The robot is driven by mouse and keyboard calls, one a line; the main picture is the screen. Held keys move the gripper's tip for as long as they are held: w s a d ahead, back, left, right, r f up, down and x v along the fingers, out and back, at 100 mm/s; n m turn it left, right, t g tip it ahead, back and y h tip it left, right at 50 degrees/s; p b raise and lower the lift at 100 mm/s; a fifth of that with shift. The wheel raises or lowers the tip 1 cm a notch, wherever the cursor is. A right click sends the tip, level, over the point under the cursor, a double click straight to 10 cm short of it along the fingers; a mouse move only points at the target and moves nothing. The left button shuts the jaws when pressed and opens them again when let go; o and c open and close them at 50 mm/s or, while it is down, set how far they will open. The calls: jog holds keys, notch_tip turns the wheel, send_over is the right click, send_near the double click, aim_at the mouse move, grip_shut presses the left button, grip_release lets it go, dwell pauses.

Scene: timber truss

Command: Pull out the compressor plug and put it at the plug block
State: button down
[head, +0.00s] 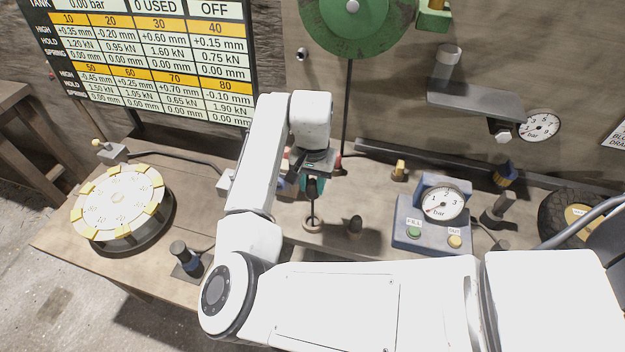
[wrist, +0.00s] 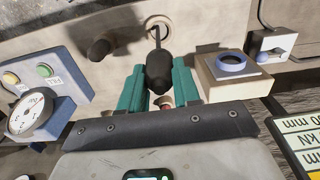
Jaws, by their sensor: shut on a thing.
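My gripper (head: 313,188) is over the bench in the head view, pointing down. Its teal fingers also show in the wrist view (wrist: 158,68), shut on a dark plug (wrist: 158,76). A thin dark stem or lead runs from the plug to a pale ring (head: 313,224) on the bench. The ring also shows in the wrist view (wrist: 158,20); I cannot tell whether the stem is in it. A pale block with a blue ring on top (wrist: 232,64) stands beside the gripper. It may be the plug block; my arm mostly hides that area in the head view.
A blue gauge box with buttons (head: 432,236) stands to the right, with a dark knob (head: 355,226) between it and the gripper. A round yellow-edged dial (head: 118,200) and a dark post (head: 182,254) are to the left. A shelf bracket (head: 475,102) juts from the wall.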

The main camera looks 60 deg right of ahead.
jog(key=shift+f+b, duration=2.7)
jog(key=shift+f, duration=2.3)
jog(key=shift+p, duration=0.55)
jog(key=shift+f+b, duration=0.6)
jog(key=shift+f, duration=0.85)
jog(key=c, duration=0.7)
grip_release()
jog(key=shift+r, duration=0.1)
notch_tip(320, 180, up, 11)
jog(key=shift+f+b, duration=0.15)
jog(key=shift+b, duration=0.3)
jog(key=shift+d, duration=0.15)
